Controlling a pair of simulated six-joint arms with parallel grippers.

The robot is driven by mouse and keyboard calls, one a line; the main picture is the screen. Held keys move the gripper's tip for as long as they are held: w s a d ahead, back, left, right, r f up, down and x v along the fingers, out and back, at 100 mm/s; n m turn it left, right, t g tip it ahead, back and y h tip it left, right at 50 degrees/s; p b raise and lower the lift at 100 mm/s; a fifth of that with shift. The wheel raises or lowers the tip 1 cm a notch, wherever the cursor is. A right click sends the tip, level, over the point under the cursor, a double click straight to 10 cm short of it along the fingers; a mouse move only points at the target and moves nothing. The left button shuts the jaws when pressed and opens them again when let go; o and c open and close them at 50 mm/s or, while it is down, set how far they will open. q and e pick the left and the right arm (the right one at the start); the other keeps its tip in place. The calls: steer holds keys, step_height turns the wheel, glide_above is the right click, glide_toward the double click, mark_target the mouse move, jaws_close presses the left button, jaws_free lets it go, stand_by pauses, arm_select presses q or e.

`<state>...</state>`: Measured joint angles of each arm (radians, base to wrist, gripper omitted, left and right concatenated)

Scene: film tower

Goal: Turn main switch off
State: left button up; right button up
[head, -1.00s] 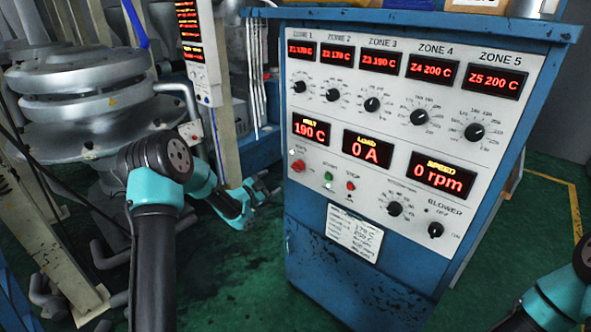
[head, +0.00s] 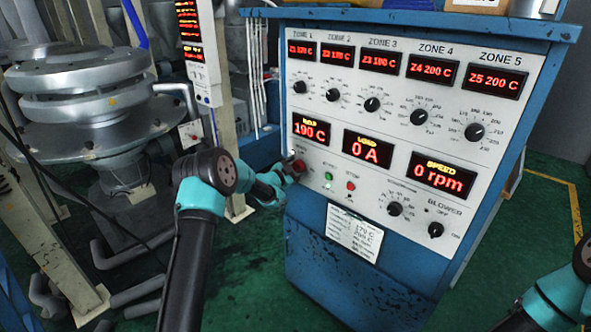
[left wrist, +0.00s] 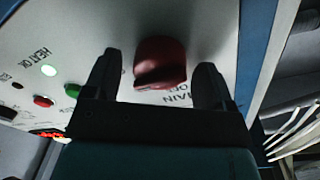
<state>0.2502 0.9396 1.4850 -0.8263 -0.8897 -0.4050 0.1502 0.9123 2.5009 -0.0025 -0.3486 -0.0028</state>
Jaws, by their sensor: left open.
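The main switch is a red rotary knob (head: 299,166) at the lower left of the white control panel (head: 322,215). In the left wrist view the red knob (left wrist: 160,62) sits above upside-down lettering that reads MAIN. My left gripper (head: 288,172) is at the panel, its fingertips beside the knob. In the left wrist view the left gripper (left wrist: 158,70) is open, with one dark finger on each side of the knob and a gap on both sides. The right gripper is outside the picture; only part of my right arm shows at the lower right.
A green button (head: 328,176) and a red stop button (head: 351,186) sit just right of the knob. Grey machinery (head: 85,90) stands left. Displays read 190 C, 0 A and 0 rpm.

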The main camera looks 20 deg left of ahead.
arm_select(q)
steer(key=shift+c, duration=0.2)
steer(key=c, duration=0.9)
